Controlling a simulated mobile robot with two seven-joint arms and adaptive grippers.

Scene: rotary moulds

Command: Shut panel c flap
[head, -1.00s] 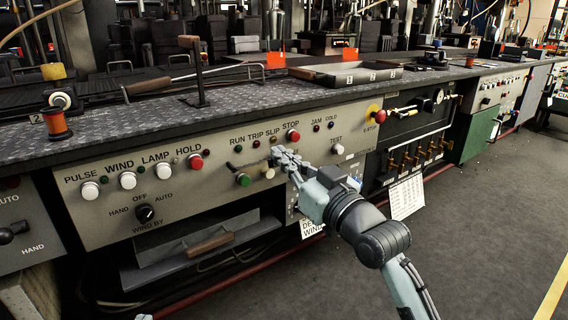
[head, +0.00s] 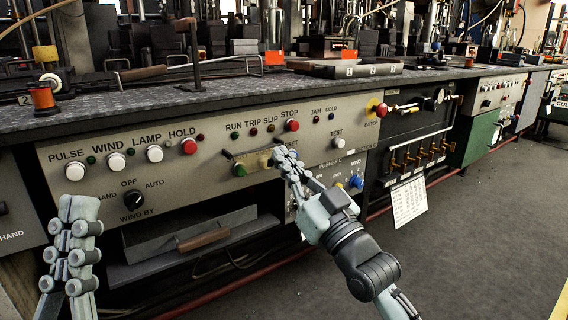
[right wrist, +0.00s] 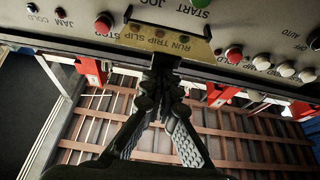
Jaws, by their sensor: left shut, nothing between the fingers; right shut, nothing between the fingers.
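An amber see-through flap (head: 252,161) stands out from the sloping control panel (head: 196,175), over the green START button (head: 239,170) in the head view. In the right wrist view the flap (right wrist: 165,38) crosses the upside-down RUN, TRIP and SLIP labels, so it looks raised. My right gripper (head: 284,158) is shut and empty, by the flap's right end below the red STOP button (head: 292,125). In the right wrist view its fingertips (right wrist: 163,62) overlap the flap's edge; I cannot tell whether they touch. My left gripper (head: 78,208) is shut and empty before the panel's left end.
An open drawer-like tray with a brown handle (head: 204,238) juts out below the panel. White knobs (head: 116,161) and a red mushroom button (head: 382,110) stick out of the front. A pusher panel with a blue knob (head: 356,181) lies right of my right gripper. The floor (head: 460,240) is clear.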

